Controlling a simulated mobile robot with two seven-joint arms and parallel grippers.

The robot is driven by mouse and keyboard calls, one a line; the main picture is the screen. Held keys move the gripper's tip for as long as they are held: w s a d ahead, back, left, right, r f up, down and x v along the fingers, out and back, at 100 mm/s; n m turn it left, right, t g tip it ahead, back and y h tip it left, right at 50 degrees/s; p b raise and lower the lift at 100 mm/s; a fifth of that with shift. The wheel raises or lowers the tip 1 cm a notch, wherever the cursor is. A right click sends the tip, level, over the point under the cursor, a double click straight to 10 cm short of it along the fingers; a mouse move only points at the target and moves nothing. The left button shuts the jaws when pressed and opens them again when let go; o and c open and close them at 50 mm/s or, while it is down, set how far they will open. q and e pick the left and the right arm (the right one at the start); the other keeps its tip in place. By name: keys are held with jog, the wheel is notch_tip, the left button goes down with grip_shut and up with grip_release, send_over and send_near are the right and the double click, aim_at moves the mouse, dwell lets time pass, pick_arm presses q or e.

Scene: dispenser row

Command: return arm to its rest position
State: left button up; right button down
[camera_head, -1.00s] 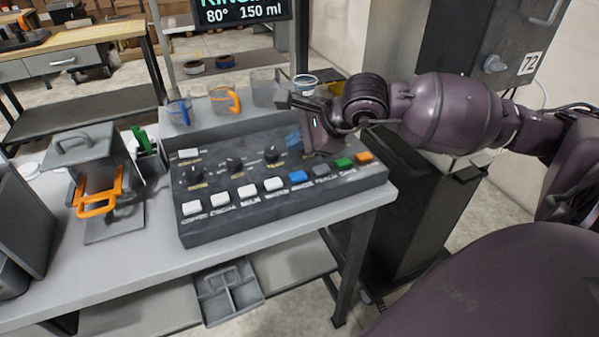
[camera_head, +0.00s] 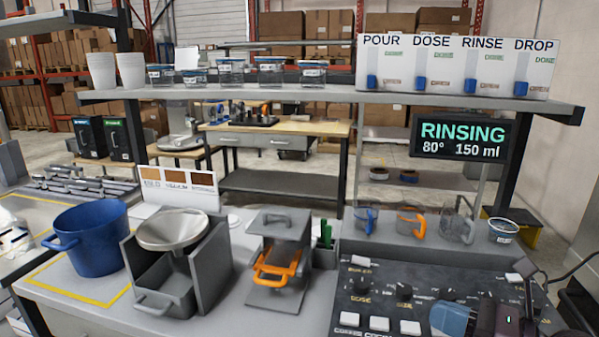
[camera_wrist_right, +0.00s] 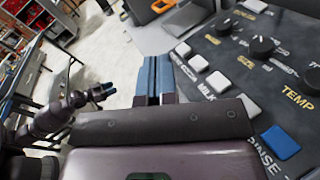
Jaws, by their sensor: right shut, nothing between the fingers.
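My right gripper (camera_head: 452,318) shows at the bottom right of the head view, over the dark control panel (camera_head: 365,304). Its blue fingers also show in the right wrist view (camera_wrist_right: 153,78), shut together with nothing between them. In that view they are beside white buttons of the panel (camera_wrist_right: 222,48), and I cannot tell the exact gap. Another arm of mine, with a small gripper (camera_wrist_right: 100,93), shows at the left of the wrist view, too small to tell open or shut. It is out of the head view.
An orange-handled grey device (camera_head: 283,245), a funnel stand (camera_head: 172,229) and a blue pot (camera_head: 90,238) stand left of the panel. Cups, including an orange-handled one (camera_head: 408,222), stand behind it. A shelf (camera_head: 330,96) spans above. A screen (camera_head: 460,138) reads RINSING.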

jog(key=s+d+f+m+t+h, duration=0.2)
jog(key=d+f+m+h, duration=0.3)
jog(key=m, duration=0.6)
jog(key=s+d+f+m+t+h, duration=0.1)
jog(key=s+d+m+h, duration=0.15)
jog(key=m+h, duration=0.7)
jog(key=s+d+f+m+t+h, duration=0.15)
jog(key=d+f+m+h, duration=0.3)
jog(key=m, duration=0.95)
jog(key=s+a+f+m+g+y, duration=0.2)
jog(key=s+a+f+m+g, duration=0.15)
jog(key=s+f+g, duration=0.45)
jog(key=s+a+f+m+g+y, duration=0.35)
jog(key=s+f+m, duration=0.2)
jog(key=s, duration=0.35)
pick_arm(q)
jog(key=shift+s+a+f, duration=0.15)
jog(key=shift+s+f, duration=0.4)
jog(key=shift+f, duration=0.3)
pick_arm(e)
jog(key=w+f+t, duration=0.7)
jog(key=f, duration=0.2)
jog(key=shift+w+d+f+n+t, duration=0.15)
jog(key=shift+w+d+n+t, duration=0.2)
jog(key=shift+n, duration=0.1)
pick_arm(q)
jog(key=shift+w, duration=0.15)
pick_arm(e)
jog(key=shift+s, duration=0.1)
